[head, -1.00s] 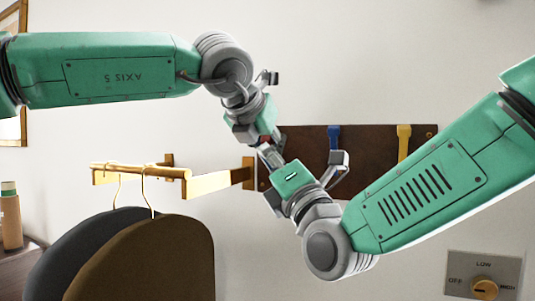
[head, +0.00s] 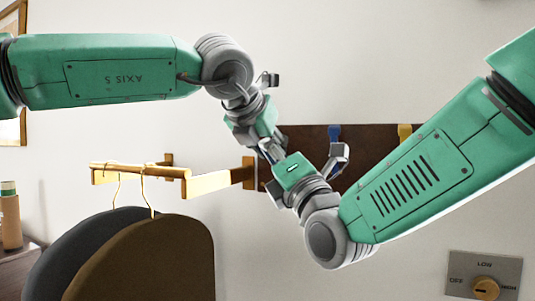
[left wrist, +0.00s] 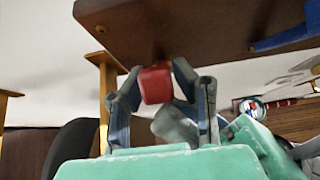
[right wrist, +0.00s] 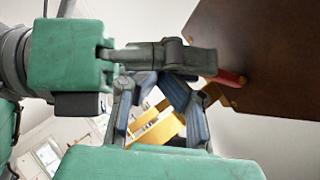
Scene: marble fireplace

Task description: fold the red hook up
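The red hook (left wrist: 156,84) hangs at the lower edge of the dark brown board (left wrist: 190,22) in the left wrist view. My left gripper (left wrist: 157,75) has its two fingers spread on either side of it; firm contact cannot be told. In the right wrist view a small part of the red hook (right wrist: 229,78) shows beside the board (right wrist: 275,60), partly behind my left gripper's finger. My right gripper (head: 305,150) is open and empty, just below and right of my left gripper (head: 266,115). The grippers cover the red hook in the head view.
A blue hook (head: 334,132) and a yellow hook (head: 404,131) are on the board to the right. A brass rail (head: 215,183) with dark hangers (head: 150,255) stands left of the board. A dial plate (head: 484,275) is at the lower right.

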